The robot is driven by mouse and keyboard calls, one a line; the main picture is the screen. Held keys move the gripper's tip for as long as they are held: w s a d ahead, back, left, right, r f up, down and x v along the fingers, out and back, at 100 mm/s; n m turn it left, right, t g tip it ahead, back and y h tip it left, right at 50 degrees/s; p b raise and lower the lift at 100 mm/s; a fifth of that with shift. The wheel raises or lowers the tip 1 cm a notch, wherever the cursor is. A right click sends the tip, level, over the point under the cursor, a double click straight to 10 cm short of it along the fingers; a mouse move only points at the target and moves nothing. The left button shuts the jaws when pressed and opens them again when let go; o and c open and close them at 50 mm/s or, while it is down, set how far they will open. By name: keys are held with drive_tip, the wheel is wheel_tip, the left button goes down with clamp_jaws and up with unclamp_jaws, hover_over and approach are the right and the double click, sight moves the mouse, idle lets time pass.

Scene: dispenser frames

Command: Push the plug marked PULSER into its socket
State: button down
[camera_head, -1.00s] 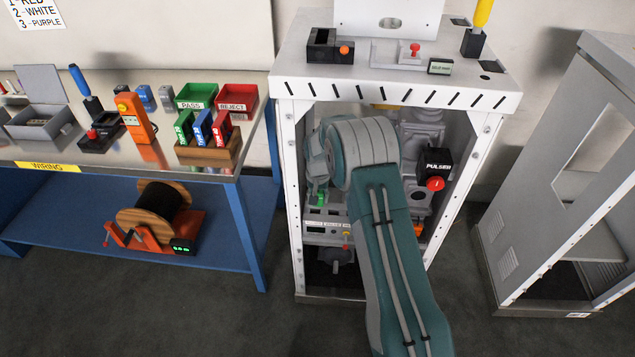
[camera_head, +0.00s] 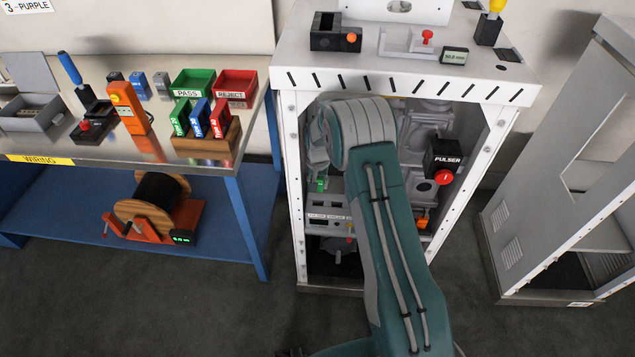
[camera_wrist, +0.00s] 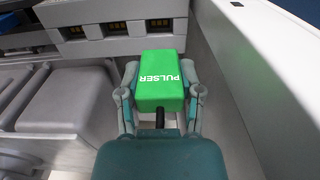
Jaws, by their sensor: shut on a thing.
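The green plug marked PULSER (camera_wrist: 160,80) is held between the two fingers of my gripper (camera_wrist: 160,98) in the wrist view, with a dark cable running back from it. Its far end is at or close to a grey panel (camera_wrist: 125,45) with several dark slots holding brass-coloured contacts. One slot (camera_wrist: 158,22) lies just beyond the plug. I cannot tell whether they touch. In the head view, a small green part (camera_head: 321,184) shows inside the white cabinet (camera_head: 410,70), left of my arm. My arm hides much of the interior.
A white cabinet wall (camera_wrist: 245,75) stands close to the right of my gripper. Grey blocks (camera_wrist: 70,98) lie to its left. A black PULSER box with a red knob (camera_head: 443,160) is at the cabinet's right. A workbench (camera_head: 100,160) stands to the left.

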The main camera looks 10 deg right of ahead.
sight(318, 178)
drive_tip(key=shift+f, duration=2.85)
drive_tip(key=shift+f, duration=1.25)
drive_tip(key=shift+c, duration=0.9)
unclamp_jaws()
wheel_tip(318, 178, up, 12)
drive_tip(key=shift+f, duration=0.1)
